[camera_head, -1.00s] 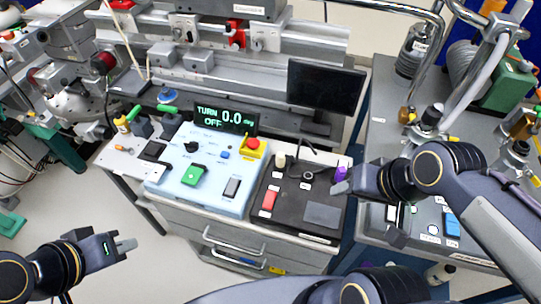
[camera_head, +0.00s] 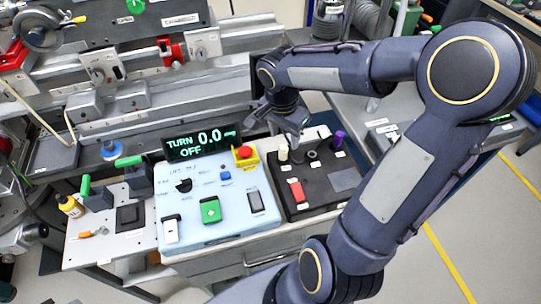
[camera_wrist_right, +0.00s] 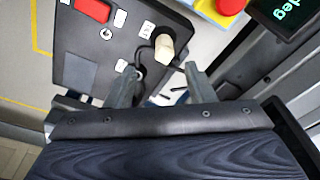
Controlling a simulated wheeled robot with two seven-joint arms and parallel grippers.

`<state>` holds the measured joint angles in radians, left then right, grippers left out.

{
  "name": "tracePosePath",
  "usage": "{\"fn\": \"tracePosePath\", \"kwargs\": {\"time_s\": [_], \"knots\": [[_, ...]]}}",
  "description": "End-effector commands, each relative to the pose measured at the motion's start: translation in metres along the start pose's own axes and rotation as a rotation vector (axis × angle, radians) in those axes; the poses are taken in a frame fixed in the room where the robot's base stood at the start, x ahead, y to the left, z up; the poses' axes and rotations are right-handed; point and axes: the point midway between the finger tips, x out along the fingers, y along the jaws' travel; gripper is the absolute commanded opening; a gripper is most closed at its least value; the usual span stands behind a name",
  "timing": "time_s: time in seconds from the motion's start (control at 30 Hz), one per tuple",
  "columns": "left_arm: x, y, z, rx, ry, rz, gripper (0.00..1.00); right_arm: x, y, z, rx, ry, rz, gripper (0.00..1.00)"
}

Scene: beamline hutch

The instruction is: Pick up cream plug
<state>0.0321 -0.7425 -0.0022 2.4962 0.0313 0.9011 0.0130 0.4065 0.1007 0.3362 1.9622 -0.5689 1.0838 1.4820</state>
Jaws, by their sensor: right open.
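The cream plug (camera_head: 283,153) stands at the back left of a black panel (camera_head: 318,178). In the right wrist view the cream plug (camera_wrist_right: 164,46) lies just ahead of my fingertips, with a dark cord beside it. My right gripper (camera_head: 292,128) is above the back of the panel, close to the plug. In the wrist view the right gripper's fingers (camera_wrist_right: 160,80) are spread with nothing between them, and the plug lies beyond the gap. My left gripper is out of view.
A purple plug (camera_head: 338,140) and a dark round socket (camera_head: 312,155) stand right of the cream plug. A red switch (camera_head: 296,190) lies in front. The blue control box (camera_head: 236,218), with a red stop button (camera_head: 243,152) and display (camera_head: 200,143), adjoins the panel at left.

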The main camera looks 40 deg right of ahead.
Motion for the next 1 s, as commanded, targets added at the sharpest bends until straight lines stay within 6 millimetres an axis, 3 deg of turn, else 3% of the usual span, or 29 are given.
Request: {"fn": "tracePosePath", "kwargs": {"time_s": [0.5,0.83,1.0], "knots": [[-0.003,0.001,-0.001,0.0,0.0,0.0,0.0,0.066,-0.007,0.002,0.0,-0.004,0.003,0.49],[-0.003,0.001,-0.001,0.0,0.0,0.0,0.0,0.075,-0.007,0.002,0.0,-0.001,-0.001,0.49],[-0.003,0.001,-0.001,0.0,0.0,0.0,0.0,0.075,-0.007,0.002,0.0,-0.001,-0.001,0.29]]}}
